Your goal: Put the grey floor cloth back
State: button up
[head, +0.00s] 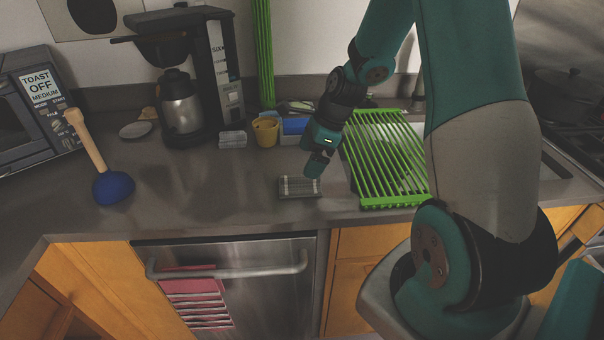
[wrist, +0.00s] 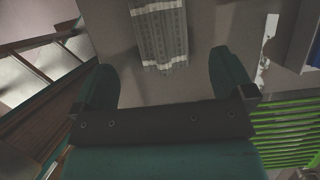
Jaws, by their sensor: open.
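The grey floor cloth (head: 298,187) lies folded flat on the countertop near its front edge, left of the green rack. It is grey with pale bands, and it also shows in the wrist view (wrist: 160,34) at the top, cut off by the picture's edge. My gripper (head: 314,172) is above the cloth's back right side in the head view. In the wrist view my gripper (wrist: 167,76) is open and empty, with the cloth beyond and between its two fingers. The cloth is not gripped.
A green rack (head: 385,155) lies over the sink to the right. A yellow cup (head: 266,131), a blue container (head: 295,126) and a coffee maker (head: 185,85) stand behind. A plunger (head: 112,186) stands at left. A pink striped towel (head: 195,297) hangs on the dishwasher handle (head: 230,271).

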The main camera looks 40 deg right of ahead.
jog(key=v, duration=0.4)
jog(key=s+a+r+n+g, duration=0.1)
jog(key=s+a+r+n, duration=0.25)
jog(key=a+n, duration=0.4)
jog(key=s+a+r+n, duration=0.2)
jog(key=a+r+n, duration=0.3)
jog(key=a+n, duration=0.25)
jog(key=s+a+r+n+g, duration=0.1)
jog(key=s+a+r+n, duration=0.2)
jog(key=s+a+n, duration=0.7)
jog(key=s+n, duration=0.4)
jog(key=n, duration=0.3)
jog(key=shift+s+a+r+g, duration=0.2)
jog(key=shift+a+r+g, duration=0.1)
jog(key=shift+a+r, duration=0.1)
